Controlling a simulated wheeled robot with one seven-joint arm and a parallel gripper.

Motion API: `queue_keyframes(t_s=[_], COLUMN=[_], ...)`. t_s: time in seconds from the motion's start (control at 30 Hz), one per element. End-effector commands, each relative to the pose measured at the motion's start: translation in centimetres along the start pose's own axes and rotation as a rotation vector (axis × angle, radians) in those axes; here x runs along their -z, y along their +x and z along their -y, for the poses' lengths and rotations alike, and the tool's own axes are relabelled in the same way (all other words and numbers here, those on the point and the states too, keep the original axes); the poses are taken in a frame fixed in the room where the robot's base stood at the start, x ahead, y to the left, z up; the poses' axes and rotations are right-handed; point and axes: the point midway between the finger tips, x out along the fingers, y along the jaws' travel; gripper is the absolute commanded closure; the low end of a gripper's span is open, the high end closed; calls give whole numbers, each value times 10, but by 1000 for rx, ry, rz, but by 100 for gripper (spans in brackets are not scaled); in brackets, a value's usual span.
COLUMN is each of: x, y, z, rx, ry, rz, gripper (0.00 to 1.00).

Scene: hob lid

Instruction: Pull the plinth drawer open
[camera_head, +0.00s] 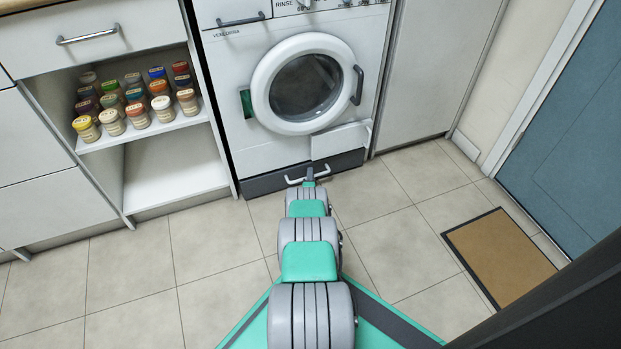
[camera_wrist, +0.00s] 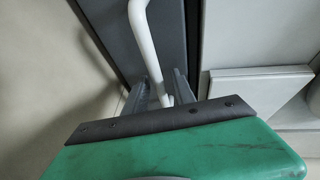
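The plinth drawer (camera_head: 270,183) is the dark grey strip under the white washing machine, and its front looks flush with the machine. A white bar handle (camera_head: 293,181) stands out from it. My gripper (camera_head: 309,172) reaches the handle from the front. In the wrist view the handle (camera_wrist: 143,38) runs down between the two grey fingers of my gripper (camera_wrist: 160,88). The fingers look apart, one on each side of the bar. Whether either finger touches it is hard to tell. The handle's lower end is hidden behind my gripper's body.
A white flap (camera_head: 341,138) sticks out low on the washing machine (camera_head: 235,60), just above the drawer's right part. An open shelf with jars (camera_head: 163,108) stands left. The tiled floor (camera_head: 220,240) is clear; a brown mat (camera_head: 500,258) lies right.

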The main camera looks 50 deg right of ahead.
Motion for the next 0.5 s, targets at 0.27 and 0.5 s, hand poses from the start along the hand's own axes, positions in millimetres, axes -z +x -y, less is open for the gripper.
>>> queue_keyframes(t_s=[0.27,0.5], x=[-1,-1], y=[0,0], z=[0,0], rx=[0,0], ry=[0,0], rz=[1,1], gripper=[93,100])
